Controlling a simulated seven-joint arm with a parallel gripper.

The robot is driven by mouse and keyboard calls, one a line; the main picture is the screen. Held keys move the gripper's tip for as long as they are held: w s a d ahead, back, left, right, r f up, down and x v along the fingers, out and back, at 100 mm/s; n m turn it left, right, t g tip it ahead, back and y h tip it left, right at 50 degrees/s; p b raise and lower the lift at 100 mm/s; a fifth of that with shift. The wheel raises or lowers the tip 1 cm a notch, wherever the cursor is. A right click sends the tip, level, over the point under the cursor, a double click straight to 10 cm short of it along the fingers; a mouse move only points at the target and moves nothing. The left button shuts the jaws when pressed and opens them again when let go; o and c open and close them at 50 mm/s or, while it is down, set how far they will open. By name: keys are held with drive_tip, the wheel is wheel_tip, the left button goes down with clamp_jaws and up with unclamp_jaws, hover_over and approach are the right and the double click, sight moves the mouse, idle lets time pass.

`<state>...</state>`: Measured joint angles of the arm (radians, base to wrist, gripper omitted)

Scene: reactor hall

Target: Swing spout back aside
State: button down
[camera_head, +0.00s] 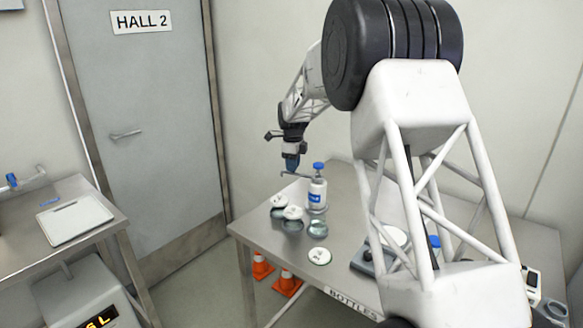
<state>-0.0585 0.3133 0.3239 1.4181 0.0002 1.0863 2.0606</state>
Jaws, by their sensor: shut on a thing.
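A white bottle (316,194) with a blue label and a blue knob on top stands upright on the steel table. A thin spout (302,176) runs out from its top toward the left. My gripper (291,165) points down just left of the bottle's top and is shut on the spout. The fingertips are small here, so the exact grip point is hard to make out.
Several round dishes or jars with white lids (293,212) stand close below the spout. Another lid (319,256) lies nearer the table's front edge. A steel table (255,229) carries them. My arm hides much of the table's right side.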

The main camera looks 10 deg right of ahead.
drive_tip(key=shift+w+d+r+m, duration=0.1)
drive_tip(key=shift+w+d+m, duration=0.25)
drive_tip(key=shift+m, duration=0.25)
drive_tip(key=shift+w, duration=0.1)
drive_tip(key=c, duration=0.9)
unclamp_jaws()
drive_tip(key=shift+c, duration=0.2)
drive_tip(key=shift+r, duration=3.85)
